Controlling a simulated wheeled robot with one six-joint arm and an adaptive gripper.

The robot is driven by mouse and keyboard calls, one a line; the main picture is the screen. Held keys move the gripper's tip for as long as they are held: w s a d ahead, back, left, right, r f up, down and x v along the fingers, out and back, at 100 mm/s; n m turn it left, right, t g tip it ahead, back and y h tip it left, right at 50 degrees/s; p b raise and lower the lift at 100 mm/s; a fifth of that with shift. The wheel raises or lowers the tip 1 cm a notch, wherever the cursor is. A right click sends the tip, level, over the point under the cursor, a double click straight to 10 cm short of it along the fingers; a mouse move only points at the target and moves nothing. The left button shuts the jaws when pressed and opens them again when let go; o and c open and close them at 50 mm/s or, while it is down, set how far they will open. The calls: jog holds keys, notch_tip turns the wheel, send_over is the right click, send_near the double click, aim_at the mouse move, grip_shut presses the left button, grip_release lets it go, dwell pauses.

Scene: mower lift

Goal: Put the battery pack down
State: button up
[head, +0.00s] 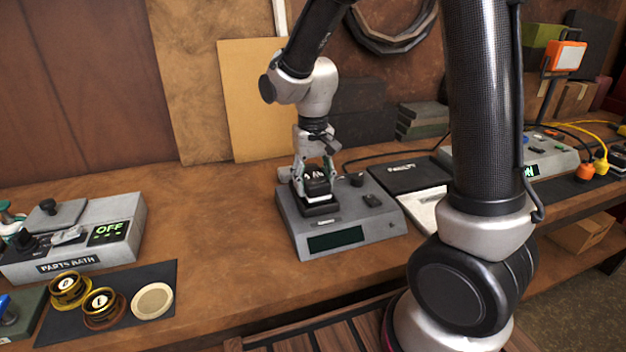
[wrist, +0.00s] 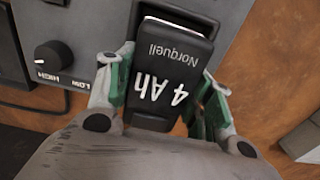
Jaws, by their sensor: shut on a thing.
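The battery pack (wrist: 168,75) is black with white lettering "4 Ah Norquell" and fills the middle of the wrist view. In the head view the battery pack (head: 317,182) is at the top of a grey charger-like unit (head: 345,238) with a dark display on its front. My gripper (head: 315,176) points down and is shut on the pack, with a finger on each side; my gripper also shows in the wrist view (wrist: 165,105). The pack is at a dark slot on the unit; I cannot tell whether it is fully seated.
A knob marked HIGH and LOW (wrist: 53,55) is on the unit. A grey parts bath (head: 80,240) reading OFF stands at left, with a dark mat (head: 140,275) holding brass parts. Bare bench (head: 215,240) lies between bath and unit.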

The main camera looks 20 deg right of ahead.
aim_at(313, 174)
jog(key=shift+f, duration=0.25)
jog(key=o, duration=1.4)
notch_tip(313, 174, up, 13)
jog(key=s+d+r+t, duration=0.1)
jog(key=s+d, duration=0.4)
jog(key=s, duration=0.1)
jog(key=s+d+r+t, duration=0.1)
jog(key=s+d+t, duration=0.1)
jog(key=s+d, duration=0.3)
jog(key=s+d+r+t, duration=0.1)
jog(key=s+d, duration=0.4)
jog(key=s, duration=0.3)
jog(key=shift+r, duration=0.35)
